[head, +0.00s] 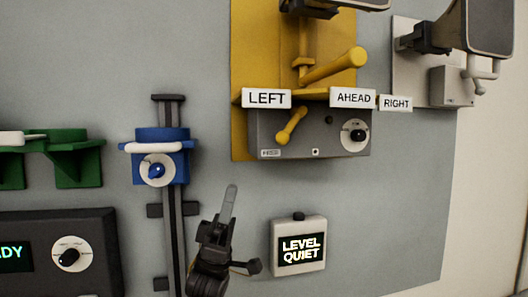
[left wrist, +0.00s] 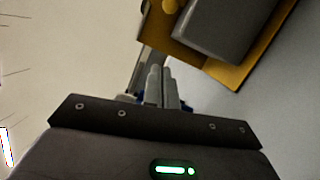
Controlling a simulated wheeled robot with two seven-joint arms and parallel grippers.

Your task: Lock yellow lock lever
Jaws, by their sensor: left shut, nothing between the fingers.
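The small yellow lock lever (head: 291,126) sits on the front of a dark grey box (head: 338,136) on the yellow backboard (head: 242,60). It is tilted, one end at upper right and the other at lower left, above a small label that seems to read FREE (head: 270,153). My left gripper (head: 230,193) is below and left of the lever, apart from it, with its fingers pointing up, shut and empty. In the left wrist view the closed fingers (left wrist: 162,85) show near a yellow board (left wrist: 225,72) and a grey box (left wrist: 220,25). My right gripper is out of view.
A larger yellow handle (head: 335,67) juts out above the LEFT (head: 266,98) and AHEAD (head: 352,97) signs. A blue slider (head: 160,165) on a dark rail stands left of my gripper. A LEVEL QUIET display (head: 299,246) is at lower right. Bare grey panel lies between.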

